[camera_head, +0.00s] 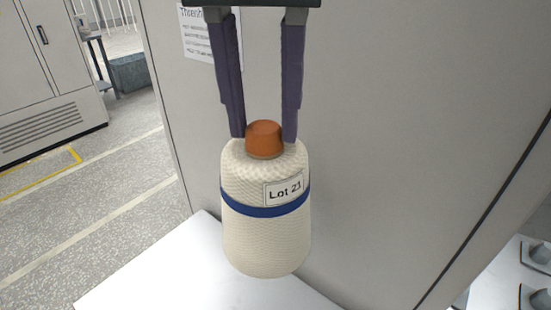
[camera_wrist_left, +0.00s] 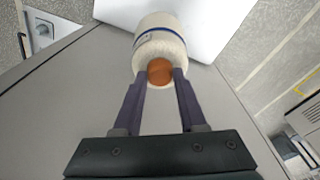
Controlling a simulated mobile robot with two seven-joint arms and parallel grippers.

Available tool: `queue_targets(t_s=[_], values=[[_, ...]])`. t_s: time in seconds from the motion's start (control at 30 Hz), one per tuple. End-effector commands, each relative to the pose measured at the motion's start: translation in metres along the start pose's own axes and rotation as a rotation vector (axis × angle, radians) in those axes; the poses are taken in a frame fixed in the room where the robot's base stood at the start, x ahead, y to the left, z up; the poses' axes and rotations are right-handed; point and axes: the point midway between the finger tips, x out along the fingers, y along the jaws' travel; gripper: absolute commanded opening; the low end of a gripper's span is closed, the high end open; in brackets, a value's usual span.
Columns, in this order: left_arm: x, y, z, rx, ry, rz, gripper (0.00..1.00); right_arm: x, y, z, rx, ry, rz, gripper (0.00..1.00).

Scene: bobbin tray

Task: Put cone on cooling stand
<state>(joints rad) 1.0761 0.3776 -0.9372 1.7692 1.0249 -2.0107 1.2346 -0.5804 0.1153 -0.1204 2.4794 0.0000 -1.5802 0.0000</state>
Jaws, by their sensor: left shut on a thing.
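The cone (camera_head: 262,240) is a cream yarn cone with a blue band, a "Lot 21" label and an orange-brown tip. My left gripper (camera_head: 264,136) comes down from the top and is shut on the cone, its purple fingers on either side of the tip. The cone hangs upright in front of a grey panel, over a white surface. In the left wrist view the cone (camera_wrist_left: 160,45) sits between the fingertips of the left gripper (camera_wrist_left: 160,75). My right gripper is not in view. I cannot make out a cooling stand for certain.
A white surface (camera_head: 150,285) lies below the cone. A large grey panel (camera_head: 400,100) fills the middle and right. Dark grey holders (camera_head: 536,255) on a white surface show at the lower right edge. Open floor and a grey cabinet (camera_head: 45,75) are at left.

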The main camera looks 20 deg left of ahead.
Motion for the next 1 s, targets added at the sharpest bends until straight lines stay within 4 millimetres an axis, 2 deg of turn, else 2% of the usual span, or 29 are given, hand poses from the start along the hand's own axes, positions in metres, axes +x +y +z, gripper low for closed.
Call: queue_targets(t_s=[0.03,0.17,0.23,0.43,0.53,0.67,0.9,1.0], values=[[0.017,0.001,0.004,0.001,-0.007,0.001,0.0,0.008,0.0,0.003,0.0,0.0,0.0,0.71],[0.055,0.001,0.009,0.0,-0.009,0.001,0.0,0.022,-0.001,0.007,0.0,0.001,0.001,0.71],[0.069,-0.001,0.01,0.001,-0.006,-0.003,0.0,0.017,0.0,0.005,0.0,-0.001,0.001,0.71],[0.121,-0.001,0.016,0.0,-0.004,-0.003,0.0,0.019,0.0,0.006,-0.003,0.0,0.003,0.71],[0.136,-0.001,0.018,0.002,-0.002,-0.002,0.0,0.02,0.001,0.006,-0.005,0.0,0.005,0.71],[0.146,0.0,0.019,0.002,-0.001,0.0,0.0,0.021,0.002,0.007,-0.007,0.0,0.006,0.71],[0.181,0.0,0.023,0.001,-0.001,-0.001,0.0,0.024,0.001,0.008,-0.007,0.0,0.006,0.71],[0.187,0.0,0.024,0.003,0.0,0.0,0.0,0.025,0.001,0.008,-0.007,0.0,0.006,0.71]])
